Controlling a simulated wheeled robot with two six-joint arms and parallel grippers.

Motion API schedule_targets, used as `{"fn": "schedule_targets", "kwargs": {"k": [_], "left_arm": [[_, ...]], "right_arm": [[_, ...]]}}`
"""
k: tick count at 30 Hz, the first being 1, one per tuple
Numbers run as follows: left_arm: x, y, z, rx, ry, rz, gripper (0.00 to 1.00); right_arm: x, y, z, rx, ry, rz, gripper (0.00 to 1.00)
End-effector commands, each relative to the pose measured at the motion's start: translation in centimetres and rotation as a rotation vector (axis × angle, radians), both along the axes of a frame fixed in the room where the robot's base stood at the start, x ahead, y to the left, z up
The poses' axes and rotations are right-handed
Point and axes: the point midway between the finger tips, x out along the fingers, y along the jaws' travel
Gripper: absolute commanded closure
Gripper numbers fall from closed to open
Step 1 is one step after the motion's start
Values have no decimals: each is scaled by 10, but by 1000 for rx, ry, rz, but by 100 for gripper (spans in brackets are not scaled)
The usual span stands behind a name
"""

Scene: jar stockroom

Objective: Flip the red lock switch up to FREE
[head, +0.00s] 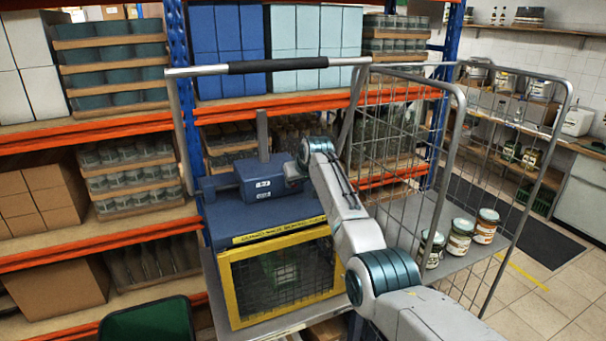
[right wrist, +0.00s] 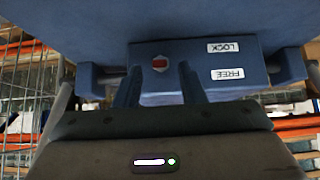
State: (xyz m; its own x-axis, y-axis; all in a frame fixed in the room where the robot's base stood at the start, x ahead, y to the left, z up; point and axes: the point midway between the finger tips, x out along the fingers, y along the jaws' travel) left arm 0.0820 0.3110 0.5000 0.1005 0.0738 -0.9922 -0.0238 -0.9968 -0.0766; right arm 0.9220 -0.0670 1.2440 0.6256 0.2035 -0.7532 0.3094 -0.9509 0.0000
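The red lock switch (right wrist: 159,64) shows in the right wrist view as a small red piece on the face of a blue box (right wrist: 205,55). The white LOCK label (right wrist: 224,47) and FREE label (right wrist: 228,74) are beside it, upside down in that picture. I cannot tell clearly which label the switch lines up with. My right gripper (right wrist: 160,85) is open and empty, its two dark fingers apart and pointing at the box face, with the switch between their lines. In the head view the blue box (head: 258,170) shows, but the switch is not discernible. My left gripper is not in view.
The box sits above a yellow-framed mesh door (head: 282,278) on a wire-sided trolley (head: 440,150). Several jars (head: 460,237) stand on the trolley at right. Racks with orange beams (head: 90,131) stand behind. A green bin (head: 148,322) is at lower left. Floor at right is open.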

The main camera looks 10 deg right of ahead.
Motion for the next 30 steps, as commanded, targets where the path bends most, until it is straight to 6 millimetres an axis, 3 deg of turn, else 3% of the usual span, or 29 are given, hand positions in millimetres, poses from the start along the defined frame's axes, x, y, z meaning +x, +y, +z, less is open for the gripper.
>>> {"fn": "schedule_targets", "kwargs": {"k": [18,30], "left_arm": [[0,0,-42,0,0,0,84],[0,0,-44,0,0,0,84]], "right_arm": [[-54,-18,60,0,0,-1,64],[-60,-20,69,0,3,-1,64]]}}
